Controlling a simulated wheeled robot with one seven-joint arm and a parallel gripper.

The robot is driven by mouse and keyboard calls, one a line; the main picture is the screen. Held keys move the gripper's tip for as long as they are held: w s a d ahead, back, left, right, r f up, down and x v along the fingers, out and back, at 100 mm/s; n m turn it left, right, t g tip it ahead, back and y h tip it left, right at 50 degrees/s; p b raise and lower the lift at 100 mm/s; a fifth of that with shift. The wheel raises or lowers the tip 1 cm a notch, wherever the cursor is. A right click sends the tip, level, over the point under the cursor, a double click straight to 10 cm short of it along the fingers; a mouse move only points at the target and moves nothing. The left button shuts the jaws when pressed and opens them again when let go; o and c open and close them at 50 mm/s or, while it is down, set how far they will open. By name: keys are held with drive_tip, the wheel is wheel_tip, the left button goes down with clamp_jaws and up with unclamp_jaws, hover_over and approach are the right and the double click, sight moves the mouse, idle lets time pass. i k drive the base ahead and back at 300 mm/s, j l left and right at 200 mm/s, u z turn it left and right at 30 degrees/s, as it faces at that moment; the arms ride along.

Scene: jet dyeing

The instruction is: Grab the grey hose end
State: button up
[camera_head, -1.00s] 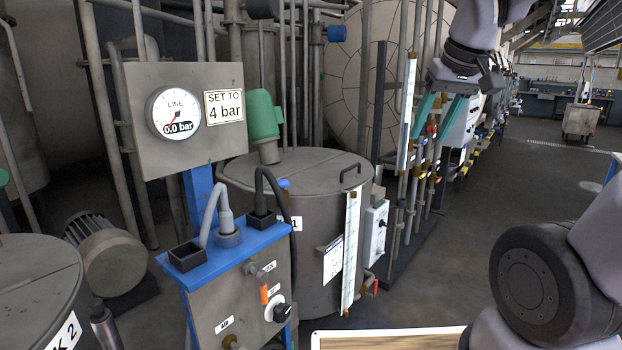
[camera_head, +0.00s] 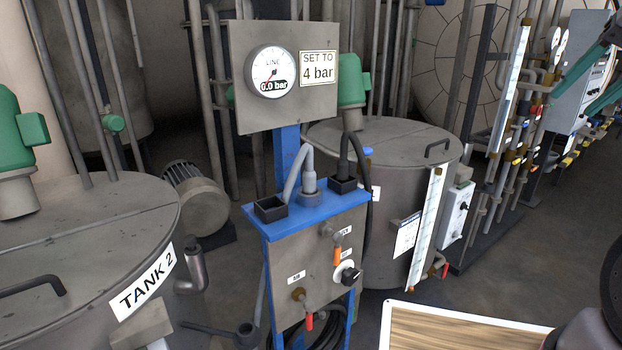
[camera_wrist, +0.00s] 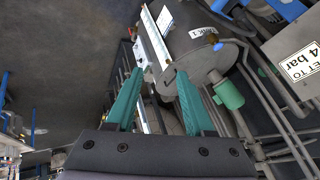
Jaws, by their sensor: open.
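The grey hose (camera_head: 295,170) arches up over the blue-topped stand (camera_head: 325,205). Its thicker grey end (camera_head: 309,184) points down into a round grey seat on the stand's top, between two black square holders. A black hose (camera_head: 344,160) stands at the right holder (camera_head: 343,185). The left holder (camera_head: 271,209) looks open at the top. My gripper (camera_wrist: 159,74) is open and empty in the wrist view, its two teal fingers apart. The hose end is not visible in the wrist view.
A gauge panel (camera_head: 290,110) reading 0.0 bar rises behind the stand. Tank 2 (camera_head: 90,240) is at left and another tank (camera_head: 400,150) is behind at right. A pale-edged wood-grain board (camera_head: 450,330) lies in front at lower right. Pipework stands at right.

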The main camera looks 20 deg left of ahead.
sight(309, 175)
drive_tip(key=k+j+u, duration=0.2)
drive_tip(key=u, duration=0.15)
drive_tip(key=k+j+u, duration=0.15)
drive_tip(key=j+u, duration=0.2)
drive_tip(key=j, duration=0.15)
drive_tip(key=k+j+u, duration=0.1)
drive_tip(key=j+u, duration=0.25)
